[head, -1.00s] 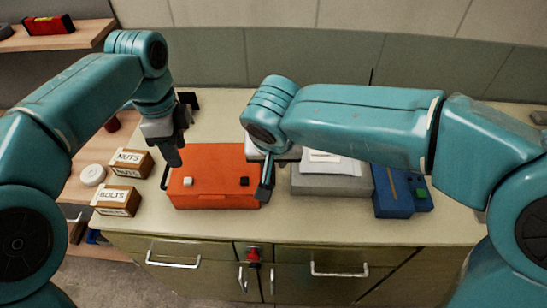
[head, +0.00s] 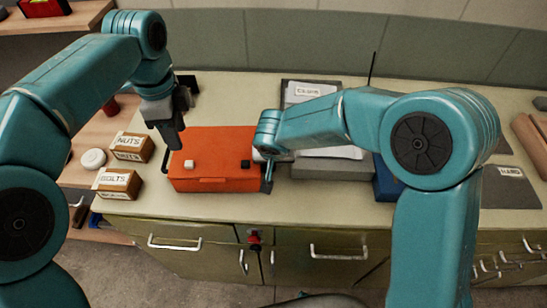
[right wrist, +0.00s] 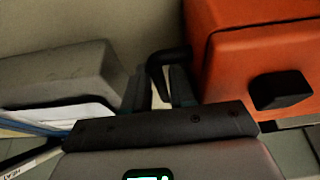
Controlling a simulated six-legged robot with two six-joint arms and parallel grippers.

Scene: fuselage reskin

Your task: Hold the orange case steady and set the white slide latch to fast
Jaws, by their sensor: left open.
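The orange case (head: 227,178) lies on the counter. Its top carries a white slide latch (head: 189,164) at the left and a black knob (head: 245,164) at the right. My left gripper (head: 178,143) is open, pointing down above the case's back left edge, close to the white latch and apart from it. My right gripper (head: 268,178) is low at the case's right side. In the right wrist view its fingers (right wrist: 160,90) straddle a black bent handle (right wrist: 165,60) beside the orange case (right wrist: 245,65); whether they press on it is unclear.
A grey case (head: 335,168) stands close on the right, with a blue box (head: 384,182) beyond it. Boxes marked NUTS (head: 132,147) and BOLTS (head: 117,183) stand left. The counter's front strip (head: 240,209) is clear.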

